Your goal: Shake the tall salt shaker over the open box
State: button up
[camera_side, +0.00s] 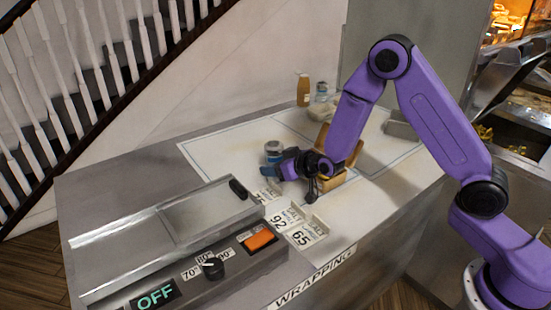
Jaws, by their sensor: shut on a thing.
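The open box (326,184), brown-orange, stands on the counter, partly hidden behind my arm and wrist. My gripper (276,164) reaches left from the wrist, beside the box on its left. It is shut on a grey-blue shaker (273,149), which looks roughly upright. The fingers hide the shaker's lower part, and I cannot tell whether its base touches the counter. The shaker is to the left of the box, not over it.
A brown bottle (303,90) and a small blue-topped container (321,92) stand at the back of the counter. A metal sealing machine (165,235) fills the front left.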

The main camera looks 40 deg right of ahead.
aim_at(276, 150)
jog(key=shift+r, duration=2.55)
jog(key=shift+r, duration=4.2)
jog(key=shift+w, duration=0.1)
jog(key=shift+d, duration=0.1)
